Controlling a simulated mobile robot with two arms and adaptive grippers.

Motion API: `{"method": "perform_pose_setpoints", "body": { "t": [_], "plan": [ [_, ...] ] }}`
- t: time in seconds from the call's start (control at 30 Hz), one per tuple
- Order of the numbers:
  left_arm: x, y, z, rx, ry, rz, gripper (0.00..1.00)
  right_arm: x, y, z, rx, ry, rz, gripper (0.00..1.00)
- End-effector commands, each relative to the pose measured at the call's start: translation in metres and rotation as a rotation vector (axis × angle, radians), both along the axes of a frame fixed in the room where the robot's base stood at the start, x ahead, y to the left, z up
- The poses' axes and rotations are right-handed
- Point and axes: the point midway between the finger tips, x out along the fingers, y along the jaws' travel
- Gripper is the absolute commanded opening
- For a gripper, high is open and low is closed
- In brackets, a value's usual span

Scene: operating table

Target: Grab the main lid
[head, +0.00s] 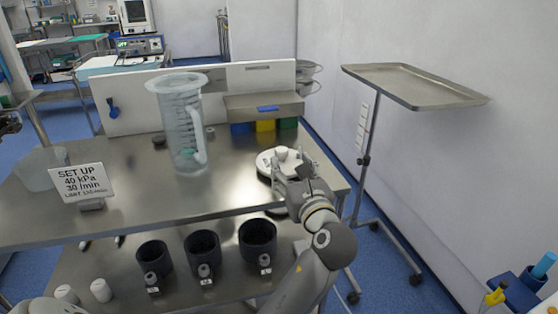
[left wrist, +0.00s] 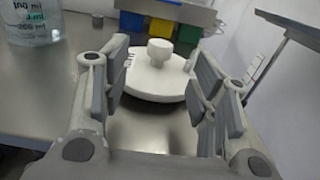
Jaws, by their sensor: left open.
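The main lid, a white round disc with a raised knob, lies on the steel table near its right end in the head view (head: 264,164). In the left wrist view the lid (left wrist: 145,84) sits ahead, with its knob between my finger pads as seen from the camera. My left gripper (head: 293,172) is open at the lid's near right side and hides part of it in the head view. In the left wrist view the open jaws (left wrist: 162,85) show nothing clamped between them. Whether a pad touches the lid cannot be told.
A tall clear measuring jug (head: 180,125) stands left of the lid. A sign (head: 82,183) stands at the table's left. Blue, yellow and green bins (head: 265,126) are behind the lid. Dark cups (head: 201,247) stand on the lower shelf. A tray stand (head: 415,84) is at the right.

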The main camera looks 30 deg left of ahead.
Motion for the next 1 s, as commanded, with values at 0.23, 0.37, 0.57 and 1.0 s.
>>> {"method": "perform_pose_setpoints", "body": {
  "t": [0.23, 0.37, 0.57, 1.0],
  "plan": [
    [0.023, 0.027, -0.001, 0.000, 0.000, 0.000, 0.55, 0.005, 0.000, 0.014, 0.001, -0.009, -0.001, 0.40],
    [0.027, 0.032, -0.002, -0.001, 0.001, 0.000, 0.55, 0.005, 0.001, 0.018, 0.001, -0.010, -0.002, 0.40],
    [0.041, 0.046, -0.005, 0.000, 0.000, 0.001, 0.55, 0.011, 0.001, 0.037, 0.001, -0.024, -0.004, 0.40],
    [0.060, 0.069, -0.005, -0.001, 0.000, -0.002, 0.55, 0.013, 0.001, 0.062, 0.003, -0.033, -0.006, 0.40]
  ]
}}
